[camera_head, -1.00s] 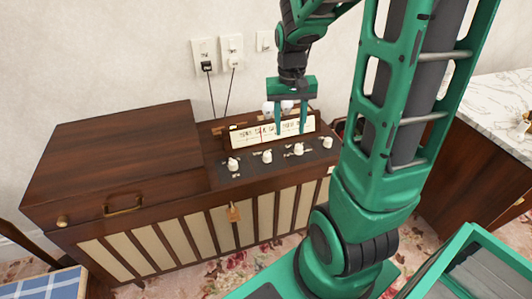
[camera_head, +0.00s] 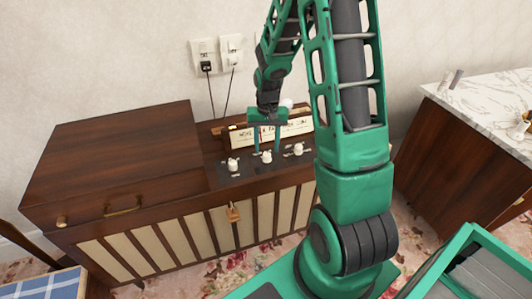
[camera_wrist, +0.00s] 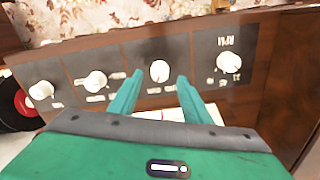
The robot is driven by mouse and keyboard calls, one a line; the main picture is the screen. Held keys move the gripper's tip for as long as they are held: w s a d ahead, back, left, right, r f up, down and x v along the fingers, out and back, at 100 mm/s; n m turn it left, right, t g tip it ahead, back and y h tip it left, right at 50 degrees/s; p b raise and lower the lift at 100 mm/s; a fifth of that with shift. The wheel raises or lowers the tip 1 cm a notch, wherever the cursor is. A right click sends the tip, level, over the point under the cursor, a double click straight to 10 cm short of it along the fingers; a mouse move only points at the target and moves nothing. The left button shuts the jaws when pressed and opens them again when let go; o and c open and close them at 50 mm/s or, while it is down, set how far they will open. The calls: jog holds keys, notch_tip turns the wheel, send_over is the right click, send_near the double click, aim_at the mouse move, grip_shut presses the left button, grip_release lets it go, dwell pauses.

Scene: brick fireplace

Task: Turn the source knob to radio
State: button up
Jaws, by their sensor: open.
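A wooden radio console (camera_head: 110,150) stands against the wall. Its dark control panel has a row of white knobs; the left knob (camera_head: 233,164), middle knob (camera_head: 267,157) and another knob (camera_head: 298,149) show in the head view. The wrist view shows a knob marked RPM (camera_wrist: 229,62) at right and two more knobs at left. The other labels are too blurred to tell which is the source knob. My gripper (camera_head: 267,151) is open and points down at the middle knob. In the wrist view this knob (camera_wrist: 159,71) lies between the fingertips, with gaps on both sides.
A lit dial strip (camera_head: 245,138) stands behind the knobs. A small tag (camera_head: 233,213) hangs on the console's front. A marble-topped cabinet (camera_head: 480,100) stands at right. Two wall plates with cords (camera_head: 205,60) are above the console.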

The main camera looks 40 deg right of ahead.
aim_at(267, 154)
jog(key=shift+f, duration=2.05)
